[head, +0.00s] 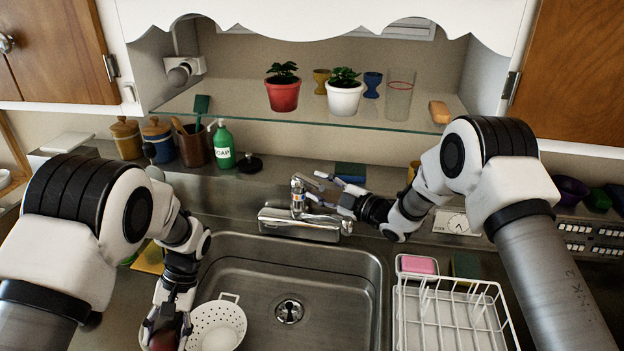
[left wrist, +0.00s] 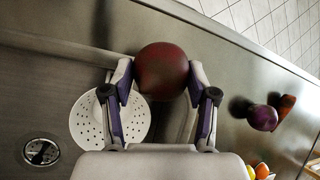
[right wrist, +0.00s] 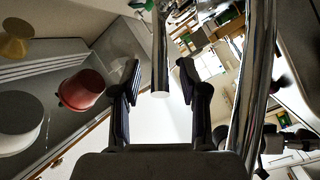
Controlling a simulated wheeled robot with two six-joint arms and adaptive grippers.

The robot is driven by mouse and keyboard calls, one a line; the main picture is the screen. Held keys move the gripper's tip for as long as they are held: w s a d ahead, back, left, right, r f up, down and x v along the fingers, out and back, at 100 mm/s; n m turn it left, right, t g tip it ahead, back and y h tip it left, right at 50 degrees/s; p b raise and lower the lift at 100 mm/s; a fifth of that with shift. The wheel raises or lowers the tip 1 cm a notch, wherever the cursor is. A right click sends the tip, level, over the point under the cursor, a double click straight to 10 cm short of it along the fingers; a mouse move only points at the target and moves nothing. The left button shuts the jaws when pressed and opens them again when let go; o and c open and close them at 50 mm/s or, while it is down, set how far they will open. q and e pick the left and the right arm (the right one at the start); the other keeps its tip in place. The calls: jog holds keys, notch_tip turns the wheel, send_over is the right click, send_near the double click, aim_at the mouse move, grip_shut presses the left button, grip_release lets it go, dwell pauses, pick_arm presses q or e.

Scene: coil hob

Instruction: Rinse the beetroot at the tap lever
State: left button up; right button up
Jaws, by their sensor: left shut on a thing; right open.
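The beetroot (left wrist: 162,72) is a dark red ball between the fingers of my left gripper (left wrist: 160,85), which is shut on it. In the head view the beetroot (head: 160,340) is low at the left, beside the colander and partly hidden by the gripper. The chrome tap (head: 298,198) stands behind the sink. My right gripper (head: 326,189) is open at the tap's right side. In the right wrist view a chrome rod, seemingly the tap lever (right wrist: 160,60), reaches between the open fingers; I cannot tell if they touch it. No running water shows.
The steel sink (head: 340,262) has a white colander (head: 218,325) at its left. A white wire rack (head: 455,315) stands right of it, with a pink sponge (head: 418,265) behind. A green soap bottle (head: 224,146) stands behind. A glass shelf (head: 300,118) with pots hangs above the tap.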

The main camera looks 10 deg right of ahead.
jog(key=shift+x, duration=0.75)
jog(key=shift+d, duration=0.1)
grip_shut()
jog(key=shift+r, duration=0.3)
jog(key=shift+w+r+g+h, duration=0.1)
jog(key=shift+w+g+h, duration=0.05)
jog(key=shift+g+h, duration=0.2)
grip_release()
